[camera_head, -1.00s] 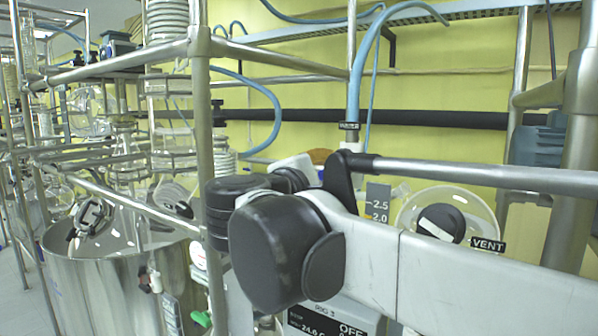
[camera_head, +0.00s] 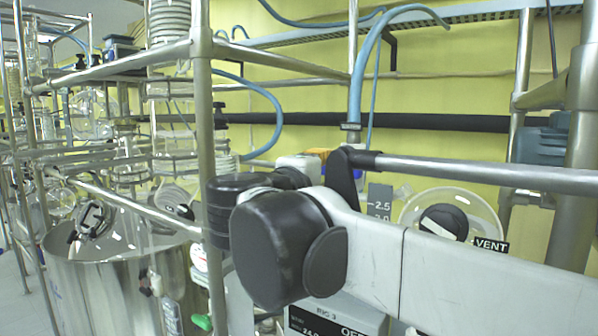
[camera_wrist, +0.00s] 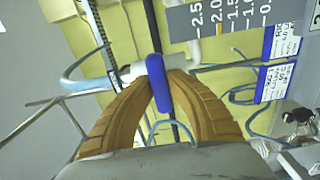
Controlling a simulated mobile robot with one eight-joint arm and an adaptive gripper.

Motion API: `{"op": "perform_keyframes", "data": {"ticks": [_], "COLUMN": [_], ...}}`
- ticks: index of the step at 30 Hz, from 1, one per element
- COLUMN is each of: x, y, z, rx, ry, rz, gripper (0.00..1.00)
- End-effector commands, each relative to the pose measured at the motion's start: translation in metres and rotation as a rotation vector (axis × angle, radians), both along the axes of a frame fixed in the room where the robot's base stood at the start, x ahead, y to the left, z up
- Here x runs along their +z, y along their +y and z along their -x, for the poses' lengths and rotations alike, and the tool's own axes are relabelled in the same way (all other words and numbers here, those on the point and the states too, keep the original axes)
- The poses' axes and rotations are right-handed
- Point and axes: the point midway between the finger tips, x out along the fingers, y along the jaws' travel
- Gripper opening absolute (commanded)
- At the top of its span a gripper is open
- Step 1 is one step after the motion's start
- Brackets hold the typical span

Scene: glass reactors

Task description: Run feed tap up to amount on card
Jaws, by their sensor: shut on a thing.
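In the wrist view my gripper (camera_wrist: 163,78) has its two brown ribbed fingers closed on a blue tap handle (camera_wrist: 157,88), one on each side. The handle joins a whitish tap body (camera_wrist: 140,70) on a pipe. A grey scale (camera_wrist: 225,18) with marks from 2.5 downward stands beyond it, with a short orange mark near 2.0. The scale (camera_head: 379,195) also shows in the head view, its lower part hidden by my arm. Blue-and-white cards (camera_wrist: 276,82) hang at the right of the wrist view; their writing is too small to read surely.
A vent knob (camera_head: 444,222) labelled VENT is right of the scale. A steel vessel (camera_head: 125,285) stands front left among frame poles (camera_head: 203,120). A metal rail (camera_head: 470,172) crosses close above my arm. Blue hoses (camera_head: 365,70) hang behind.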

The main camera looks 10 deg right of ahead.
Motion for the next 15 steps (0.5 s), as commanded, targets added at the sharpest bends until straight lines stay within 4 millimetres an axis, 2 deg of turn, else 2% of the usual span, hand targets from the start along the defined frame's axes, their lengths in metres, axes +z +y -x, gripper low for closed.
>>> {"op": "perform_keyframes", "data": {"ticks": [6, 7, 9, 15], "x": [0.0021, 0.0021, 0.0019, 0.0012], "y": [0.0003, 0.0003, 0.0004, 0.0002], "z": [-0.0008, -0.0008, -0.0007, -0.0003], "rx": [0.002, 0.002, 0.002, 0.001], "ry": [-0.002, -0.002, -0.001, -0.001], "rz": [0.004, 0.004, 0.003, 0.002], "gripper": [0.00, 0.24, 0.41, 0.41]}}
